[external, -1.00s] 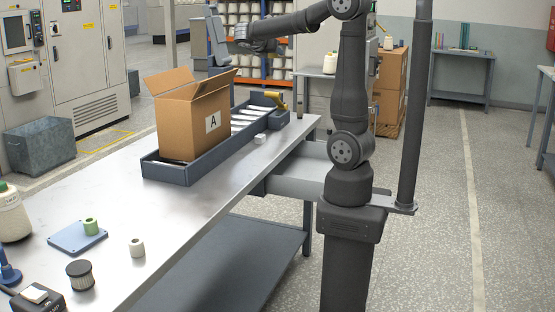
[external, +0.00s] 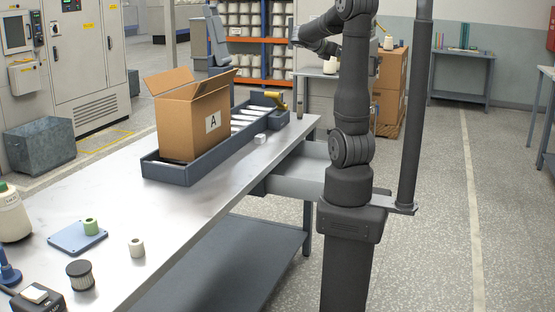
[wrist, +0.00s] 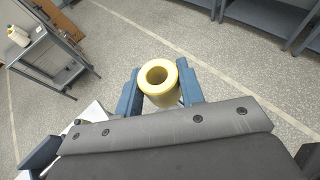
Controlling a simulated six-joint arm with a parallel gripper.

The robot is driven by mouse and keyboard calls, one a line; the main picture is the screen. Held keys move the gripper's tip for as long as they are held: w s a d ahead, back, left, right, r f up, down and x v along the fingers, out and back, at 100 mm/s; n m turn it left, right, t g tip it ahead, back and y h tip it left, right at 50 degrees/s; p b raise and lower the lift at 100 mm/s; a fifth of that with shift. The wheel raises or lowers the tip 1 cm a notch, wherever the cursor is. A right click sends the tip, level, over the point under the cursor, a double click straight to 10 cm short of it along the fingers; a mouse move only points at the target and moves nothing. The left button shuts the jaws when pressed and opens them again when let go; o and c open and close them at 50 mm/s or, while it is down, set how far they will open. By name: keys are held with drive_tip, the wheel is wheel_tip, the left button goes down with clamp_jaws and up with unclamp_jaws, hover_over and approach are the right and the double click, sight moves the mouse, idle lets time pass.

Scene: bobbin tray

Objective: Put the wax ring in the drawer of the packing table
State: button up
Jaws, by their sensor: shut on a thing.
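The wax ring (wrist: 159,84), pale yellow with a round hole, sits between the two blue fingers of my gripper (wrist: 160,92) in the wrist view. The fingers are shut on its sides, and the floor shows behind it. In the external view my wrist is at the top, right of the carton, raised above table height; the fingers and ring cannot be made out there. The packing table (external: 185,215) is a long steel bench. Its grey drawer (external: 292,183) stands pulled out at the right side, partly hidden by my arm.
An open carton marked A (external: 185,125) stands in a blue-grey roller tray (external: 180,174). A small white block (external: 260,139) lies beside it. A green ring (external: 91,226), a white ring (external: 137,247) and a black ribbed cylinder (external: 79,275) are at the near left. The table's middle is clear.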

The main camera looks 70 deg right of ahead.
wheel_tip(320, 180, down, 49)
drive_tip(key=shift+w, duration=0.1)
idle(0.5)
drive_tip(key=shift+f, duration=0.1)
drive_tip(key=o, duration=1)
drive_tip(key=shift+c, duration=0.2)
